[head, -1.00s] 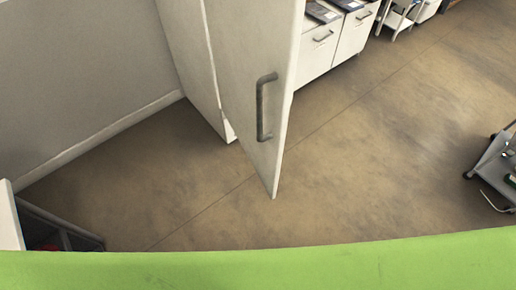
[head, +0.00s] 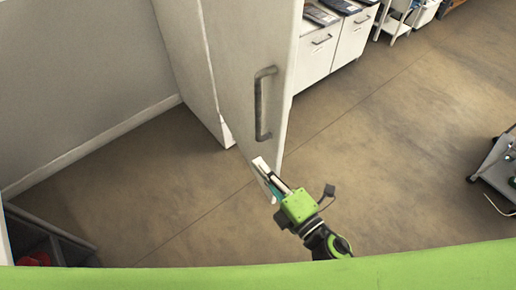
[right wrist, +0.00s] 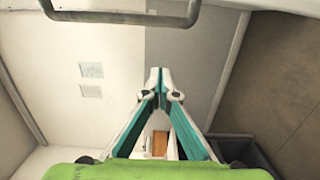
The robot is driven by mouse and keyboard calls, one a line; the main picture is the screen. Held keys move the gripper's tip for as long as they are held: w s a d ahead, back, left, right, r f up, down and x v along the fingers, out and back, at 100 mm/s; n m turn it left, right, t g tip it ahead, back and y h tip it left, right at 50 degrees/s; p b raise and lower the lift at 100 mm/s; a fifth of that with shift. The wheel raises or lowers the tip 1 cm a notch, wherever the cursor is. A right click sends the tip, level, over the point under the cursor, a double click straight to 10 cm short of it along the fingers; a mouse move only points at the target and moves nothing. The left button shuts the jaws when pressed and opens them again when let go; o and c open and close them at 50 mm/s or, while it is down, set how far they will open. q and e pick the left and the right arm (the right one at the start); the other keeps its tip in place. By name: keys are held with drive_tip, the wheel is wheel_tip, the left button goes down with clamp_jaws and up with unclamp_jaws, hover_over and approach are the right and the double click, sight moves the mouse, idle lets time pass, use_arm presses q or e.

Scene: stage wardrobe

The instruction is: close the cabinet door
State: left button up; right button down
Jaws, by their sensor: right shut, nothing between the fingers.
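The white cabinet door (head: 240,50) stands open in the head view, swung out from the white cabinet side (head: 185,60). Its grey bar handle (head: 265,103) is upright on the face toward me. My right gripper (head: 262,166) is at the door's lower end, below the handle, and overlaps the door's bottom corner. I cannot tell whether it touches the door. In the right wrist view its fingertips (right wrist: 158,76) are together with nothing between them, and the handle (right wrist: 130,17) crosses the top, apart from the fingers. My left gripper is out of view.
White drawer units (head: 335,50) stand behind the door, at the top. A grey cart (head: 497,165) is at the right edge. A dark open bin (head: 50,245) is at lower left. The brown floor (head: 400,130) between the door and the cart is clear.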

drive_tip(key=p+x, duration=0.2)
drive_tip(key=x, duration=0.8)
drive_tip(key=d, duration=0.2)
drive_tip(key=d+p, duration=0.1)
drive_tip(key=d, duration=0.1)
drive_tip(key=shift+w+d, duration=0.1)
drive_tip(key=shift+w, duration=0.2)
drive_tip(key=shift+d, duration=0.1)
